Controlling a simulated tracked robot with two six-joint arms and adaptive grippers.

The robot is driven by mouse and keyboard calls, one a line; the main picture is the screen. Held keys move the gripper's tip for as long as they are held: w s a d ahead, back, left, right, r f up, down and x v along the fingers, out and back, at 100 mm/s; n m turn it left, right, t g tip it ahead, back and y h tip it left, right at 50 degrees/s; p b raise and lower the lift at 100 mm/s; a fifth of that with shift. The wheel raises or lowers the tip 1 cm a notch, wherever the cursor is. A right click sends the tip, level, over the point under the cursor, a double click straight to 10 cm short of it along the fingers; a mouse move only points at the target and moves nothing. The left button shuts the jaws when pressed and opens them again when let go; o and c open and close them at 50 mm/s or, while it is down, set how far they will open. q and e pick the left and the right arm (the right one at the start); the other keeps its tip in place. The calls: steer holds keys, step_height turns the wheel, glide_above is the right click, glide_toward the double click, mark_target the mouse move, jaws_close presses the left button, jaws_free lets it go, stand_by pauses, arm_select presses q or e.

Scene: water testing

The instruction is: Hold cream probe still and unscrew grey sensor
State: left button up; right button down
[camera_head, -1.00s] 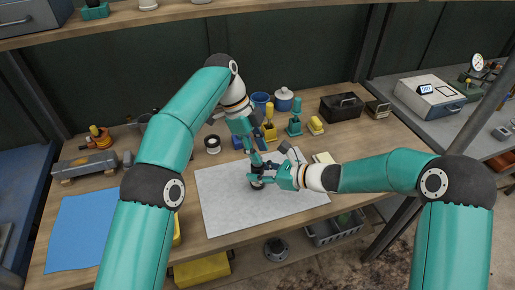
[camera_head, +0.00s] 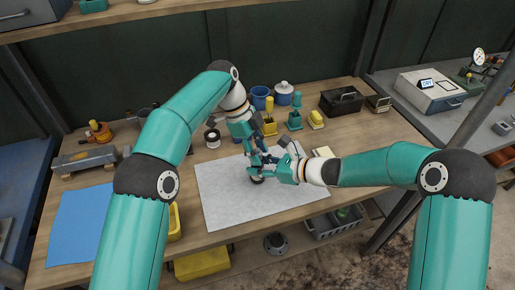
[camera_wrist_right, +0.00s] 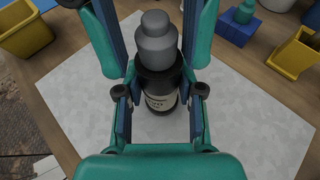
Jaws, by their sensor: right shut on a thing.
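The cream probe (camera_wrist_right: 160,102) stands upright between my right gripper's fingers in the right wrist view, with a black collar and a printed cream label. The grey sensor (camera_wrist_right: 156,42), a stepped grey cylinder, sits on top of it in line. My right gripper (camera_head: 264,165) is shut on the probe over the grey mat; its fingers (camera_wrist_right: 157,66) show on both sides of it. My left gripper (camera_head: 258,158) comes down from above, close to the right one. Its fingertips are small and overlapped in the head view, so I cannot tell whether they touch the sensor.
The grey mat (camera_head: 225,205) is mostly bare. A blue mat (camera_head: 80,225) lies at left.

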arm_select(q)
steer(key=shift+c, duration=0.2)
jaws_close()
steer(key=n, duration=0.1)
steer(key=n+t, duration=0.1)
steer(key=n, duration=0.2)
steer(key=shift+s+a+n+t, duration=0.1)
steer(key=shift+s+n+t, duration=0.2)
steer(key=shift+n, duration=0.3)
steer(key=n+t, duration=0.1)
steer(key=n, duration=0.3)
steer(key=shift+s+t, duration=0.15)
steer(key=shift+t, duration=0.25)
steer(key=shift+n, duration=0.5)
